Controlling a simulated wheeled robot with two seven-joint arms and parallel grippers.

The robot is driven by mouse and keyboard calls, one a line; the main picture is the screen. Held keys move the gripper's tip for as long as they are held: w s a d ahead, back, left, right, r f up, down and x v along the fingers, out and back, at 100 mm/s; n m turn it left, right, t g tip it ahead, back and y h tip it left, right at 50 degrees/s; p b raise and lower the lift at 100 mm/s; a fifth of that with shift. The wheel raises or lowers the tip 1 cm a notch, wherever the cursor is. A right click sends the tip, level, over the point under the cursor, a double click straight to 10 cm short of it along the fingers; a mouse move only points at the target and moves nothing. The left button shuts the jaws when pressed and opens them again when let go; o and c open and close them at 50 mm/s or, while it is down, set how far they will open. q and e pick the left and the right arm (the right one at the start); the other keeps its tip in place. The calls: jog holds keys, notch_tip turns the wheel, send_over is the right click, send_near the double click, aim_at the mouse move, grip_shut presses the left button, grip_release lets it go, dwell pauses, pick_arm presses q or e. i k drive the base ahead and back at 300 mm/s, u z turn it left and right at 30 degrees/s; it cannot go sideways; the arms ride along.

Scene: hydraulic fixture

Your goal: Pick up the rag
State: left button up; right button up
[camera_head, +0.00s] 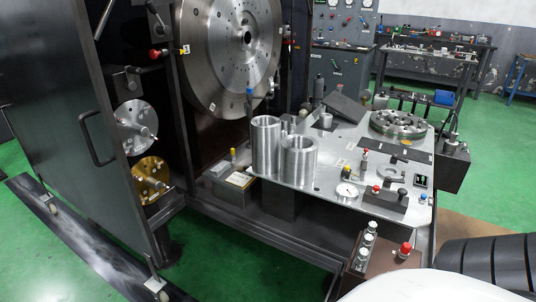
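I cannot make out a rag anywhere in the head view. Neither my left gripper nor my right gripper is in the picture. Only a white and black ribbed part, which looks like part of my own body, shows at the lower right corner.
A metal worktable (328,190) bears two steel cylinders (265,145), a round flange (398,124), a dial gauge (347,191) and small fittings. A large disc (230,50) stands behind. A dark door (85,140) is at left. A button box (380,252) is in front.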

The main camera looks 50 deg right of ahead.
aim_at(216, 171)
jog(key=z, duration=1.25)
